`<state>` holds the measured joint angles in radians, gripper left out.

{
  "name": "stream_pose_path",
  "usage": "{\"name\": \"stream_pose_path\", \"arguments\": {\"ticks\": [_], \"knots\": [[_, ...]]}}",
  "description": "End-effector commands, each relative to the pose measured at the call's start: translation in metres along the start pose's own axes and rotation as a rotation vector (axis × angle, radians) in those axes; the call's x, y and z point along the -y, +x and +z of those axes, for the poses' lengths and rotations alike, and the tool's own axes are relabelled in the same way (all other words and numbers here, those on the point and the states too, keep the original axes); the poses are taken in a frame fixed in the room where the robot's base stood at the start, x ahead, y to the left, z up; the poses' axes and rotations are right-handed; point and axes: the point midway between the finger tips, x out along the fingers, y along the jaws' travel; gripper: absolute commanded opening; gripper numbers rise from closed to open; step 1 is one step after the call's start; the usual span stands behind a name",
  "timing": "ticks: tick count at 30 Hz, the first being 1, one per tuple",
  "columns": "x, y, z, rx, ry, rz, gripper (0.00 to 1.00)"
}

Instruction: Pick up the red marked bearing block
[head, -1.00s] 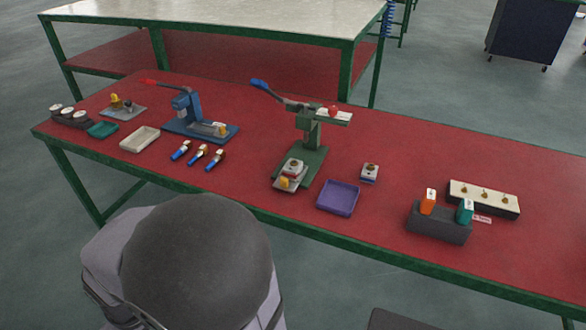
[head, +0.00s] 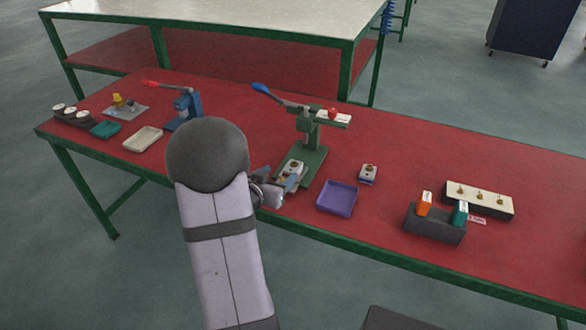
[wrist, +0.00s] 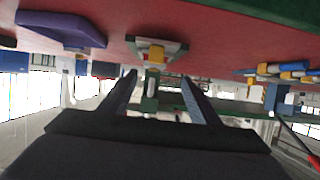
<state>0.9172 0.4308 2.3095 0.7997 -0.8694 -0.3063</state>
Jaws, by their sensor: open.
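A small pale block with a brown-gold top (head: 293,167) sits in the fixture at the foot of the green press (head: 313,155). I take it as the bearing block, though its red mark is hard to make out now. My gripper (head: 287,181) is at the near side of this fixture and partly hides it. In the wrist view, which is upside down, my fingers (wrist: 160,77) are open and apart. The fixture (wrist: 178,47) shows just beyond them, with a yellow part (wrist: 156,53) facing me. Nothing is between the fingertips.
A purple tray (head: 337,198) and a second block with a blue band (head: 368,174) stand right of the press. A dark holder (head: 433,225) is farther right. A blue press (head: 186,105) is at left, partly behind my arm. The press's blue-tipped lever (head: 262,89) is raised.

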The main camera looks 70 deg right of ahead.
Motion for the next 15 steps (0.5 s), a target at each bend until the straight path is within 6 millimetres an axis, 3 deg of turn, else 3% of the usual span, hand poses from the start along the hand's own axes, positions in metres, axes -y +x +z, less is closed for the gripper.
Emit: {"name": "stream_pose_path", "arguments": {"ticks": [3,15], "knots": [[-0.008,0.002,-0.001,-0.005,0.005,0.022,0.56],[-0.008,0.023,0.0,-0.003,0.005,0.018,0.56]]}}
